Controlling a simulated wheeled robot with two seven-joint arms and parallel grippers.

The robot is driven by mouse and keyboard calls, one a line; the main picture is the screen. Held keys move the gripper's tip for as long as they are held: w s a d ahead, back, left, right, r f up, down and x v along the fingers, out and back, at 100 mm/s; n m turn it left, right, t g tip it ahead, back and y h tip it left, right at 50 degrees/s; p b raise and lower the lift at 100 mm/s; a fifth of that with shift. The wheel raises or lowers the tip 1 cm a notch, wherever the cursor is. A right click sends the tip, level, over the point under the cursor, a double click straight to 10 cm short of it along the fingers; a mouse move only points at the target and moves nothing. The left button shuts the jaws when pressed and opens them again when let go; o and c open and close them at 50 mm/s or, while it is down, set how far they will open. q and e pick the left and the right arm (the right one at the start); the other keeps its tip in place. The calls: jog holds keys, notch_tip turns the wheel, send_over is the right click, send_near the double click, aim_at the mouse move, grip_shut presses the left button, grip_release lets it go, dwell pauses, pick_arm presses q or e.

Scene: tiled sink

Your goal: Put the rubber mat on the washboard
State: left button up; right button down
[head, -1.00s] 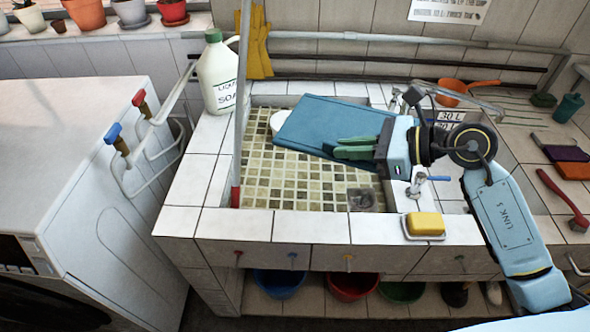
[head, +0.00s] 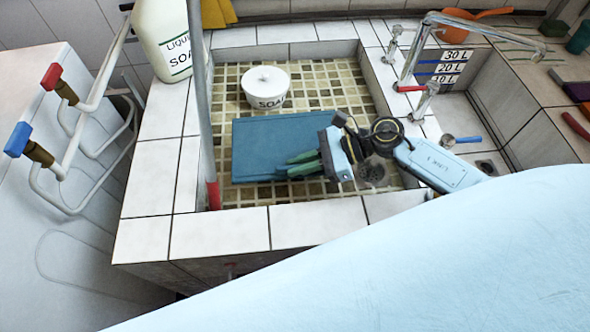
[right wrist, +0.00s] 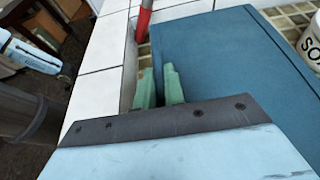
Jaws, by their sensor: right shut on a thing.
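The rubber mat (head: 270,138) is a flat blue sheet in the tiled sink basin, low over or on its floor; I cannot tell whether it touches. My right gripper (head: 290,167), with green fingers, is shut on the mat's near edge. In the right wrist view the mat (right wrist: 225,60) extends right from the fingers (right wrist: 160,88). I cannot make out a washboard in any view. My left gripper is not in view.
A white soap pot (head: 266,88) stands in the basin behind the mat. A grey pole with a red end (head: 202,110) rises at the basin's left edge. A soap bottle (head: 168,40) stands at back left. Taps (head: 430,60) stand on the right wall.

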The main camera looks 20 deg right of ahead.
jog(key=shift+f+b, duration=0.55)
jog(key=shift+f, duration=2.45)
jog(key=c, duration=1.5)
grip_release()
